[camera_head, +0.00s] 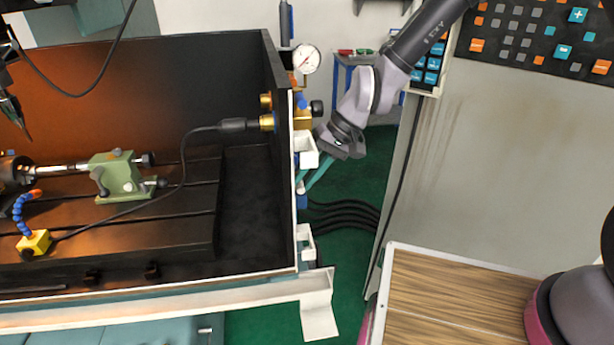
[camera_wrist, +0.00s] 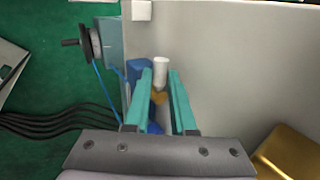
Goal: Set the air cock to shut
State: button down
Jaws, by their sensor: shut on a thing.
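My gripper (camera_head: 311,180) reaches down beside the outer right side of the machine enclosure. In the wrist view its two teal fingers (camera_wrist: 161,75) are closed about a small pale cylinder, which looks like the handle of the air cock (camera_wrist: 160,74). A brass part (camera_wrist: 158,97) shows between the fingers. Blue parts (camera_wrist: 137,69) show beside and below the left finger. In the head view a blue part (camera_head: 302,201) shows just under the fingers; the rest of the cock is hidden. I cannot tell which way the handle is set.
A pressure gauge (camera_head: 307,59) and brass fittings (camera_head: 303,119) stand above on the same side. White brackets (camera_head: 306,149) stick out close to my gripper. Black hoses (camera_head: 345,215) run over the green floor. A grey cabinet (camera_head: 490,170) stands to the right.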

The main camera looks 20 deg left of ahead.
jog(key=c, duration=1)
grip_release()
jog(key=shift+w+d+r+m+t+h, duration=0.6)
jog(key=shift+w+d+r, duration=1.1)
jog(key=shift+d+r, duration=1.85)
jog(key=shift+w+d+r+m+t+h, duration=0.3)
jog(key=shift+w+d+r+t, duration=1.05)
jog(key=shift+d+r, duration=2.25)
jog(key=shift+w+d+r+m+t+h, duration=0.45)
jog(key=shift+w+d+r, duration=1.9)
jog(key=shift+d, duration=2.1)
jog(key=shift+s+r, duration=0.25)
jog(key=shift+r, duration=0.05)
